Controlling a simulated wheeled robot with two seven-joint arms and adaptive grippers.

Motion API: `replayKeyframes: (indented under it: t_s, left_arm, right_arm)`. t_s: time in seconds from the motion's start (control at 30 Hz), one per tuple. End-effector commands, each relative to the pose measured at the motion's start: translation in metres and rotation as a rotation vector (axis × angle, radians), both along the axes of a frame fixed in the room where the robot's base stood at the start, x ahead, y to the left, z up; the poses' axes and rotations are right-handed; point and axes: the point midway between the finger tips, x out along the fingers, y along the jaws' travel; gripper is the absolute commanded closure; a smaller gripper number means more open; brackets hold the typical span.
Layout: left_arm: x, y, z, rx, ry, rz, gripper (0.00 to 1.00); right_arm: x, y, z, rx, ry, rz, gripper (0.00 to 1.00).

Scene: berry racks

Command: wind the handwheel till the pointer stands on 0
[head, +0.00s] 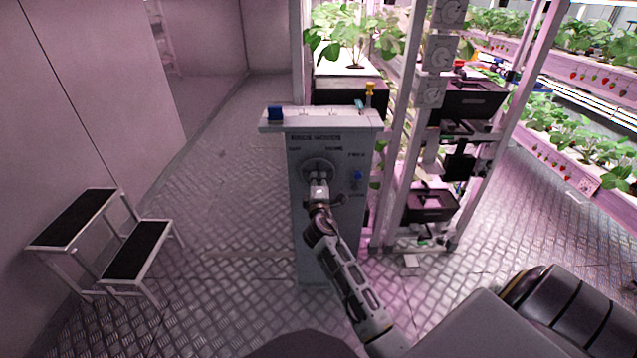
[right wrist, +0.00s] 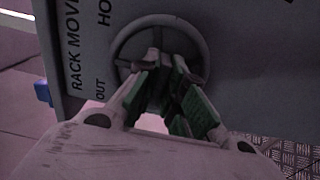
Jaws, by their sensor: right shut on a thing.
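The handwheel (head: 318,168) is a grey spoked ring on the front of a grey cabinet (head: 310,240). In the right wrist view the handwheel (right wrist: 202,45) shows close up, its lower part hidden behind my fingers. My right gripper (head: 319,190) is in front of the wheel; in the right wrist view my right gripper (right wrist: 162,75) has its green-padded fingers close together at the wheel's hub or handle, shut on it. Which part exactly is hidden. The pointer and its scale are too small to make out. My left gripper is not in view.
A blue knob (head: 358,175) is right of the wheel. A step stool (head: 137,250) stands left. Plant racks (head: 480,140) stand right.

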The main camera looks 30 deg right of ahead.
Motion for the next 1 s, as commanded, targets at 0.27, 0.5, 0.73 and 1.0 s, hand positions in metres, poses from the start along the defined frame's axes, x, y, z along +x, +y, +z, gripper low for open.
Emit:
replayKeyframes:
  t_s: [0.27, 0.5, 0.73, 1.0]
  left_arm:
    - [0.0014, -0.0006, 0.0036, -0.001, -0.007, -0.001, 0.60]
    - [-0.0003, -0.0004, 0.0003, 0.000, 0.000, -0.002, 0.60]
    - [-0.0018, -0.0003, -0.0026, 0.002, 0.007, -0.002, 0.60]
    - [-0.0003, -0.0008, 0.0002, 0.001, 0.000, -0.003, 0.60]
  right_arm:
    - [-0.0004, -0.0001, -0.0015, 0.011, -0.002, -0.001, 1.00]
    - [-0.0003, -0.0001, -0.0014, 0.011, -0.002, -0.001, 0.70]
    - [-0.0001, 0.0000, -0.0006, 0.009, -0.003, 0.000, 0.68]
    - [-0.0032, 0.0020, -0.0007, 0.008, -0.002, 0.000, 0.68]
